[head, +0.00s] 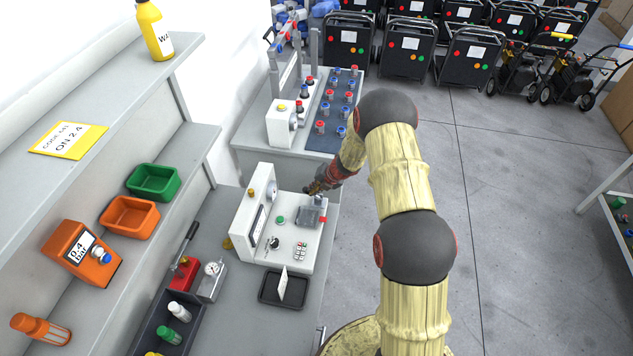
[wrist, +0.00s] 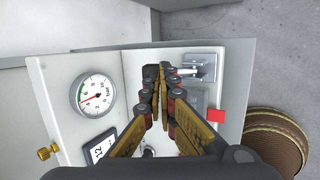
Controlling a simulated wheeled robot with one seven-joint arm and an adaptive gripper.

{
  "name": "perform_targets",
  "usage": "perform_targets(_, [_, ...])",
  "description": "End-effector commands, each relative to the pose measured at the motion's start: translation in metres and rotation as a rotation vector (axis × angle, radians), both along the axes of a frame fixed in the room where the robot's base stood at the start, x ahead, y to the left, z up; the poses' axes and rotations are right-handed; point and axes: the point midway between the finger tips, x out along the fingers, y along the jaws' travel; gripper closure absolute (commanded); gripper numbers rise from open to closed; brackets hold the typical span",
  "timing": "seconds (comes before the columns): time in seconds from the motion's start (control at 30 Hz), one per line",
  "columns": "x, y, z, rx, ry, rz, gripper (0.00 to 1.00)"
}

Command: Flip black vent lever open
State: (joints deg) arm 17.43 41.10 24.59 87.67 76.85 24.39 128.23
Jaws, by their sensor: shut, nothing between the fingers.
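The white test unit (head: 296,250) stands on the bench, with a black knob or small lever (head: 274,243) on its near top. I cannot tell whether that is the vent lever. My gripper (head: 314,187) is over the unit's far end. The fingers hide much of the unit's top.
A pressure gauge (wrist: 95,95) and brass knob (wrist: 47,152) are on the unit's upright panel to the left. A red tab (wrist: 216,116) sticks out right of the fingers. A black tray (head: 283,288) lies on the near side. Open floor is to the right.

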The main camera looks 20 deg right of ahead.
Motion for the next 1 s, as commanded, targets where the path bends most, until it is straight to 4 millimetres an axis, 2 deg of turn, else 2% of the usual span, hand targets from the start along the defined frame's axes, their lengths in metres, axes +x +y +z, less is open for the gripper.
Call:
perform_targets(0.5, [0.012, 0.019, -0.015, -0.001, 0.004, 0.001, 1.0])
perform_targets(1.0, [0.017, 0.025, -0.022, 0.0, 0.002, -0.001, 1.0])
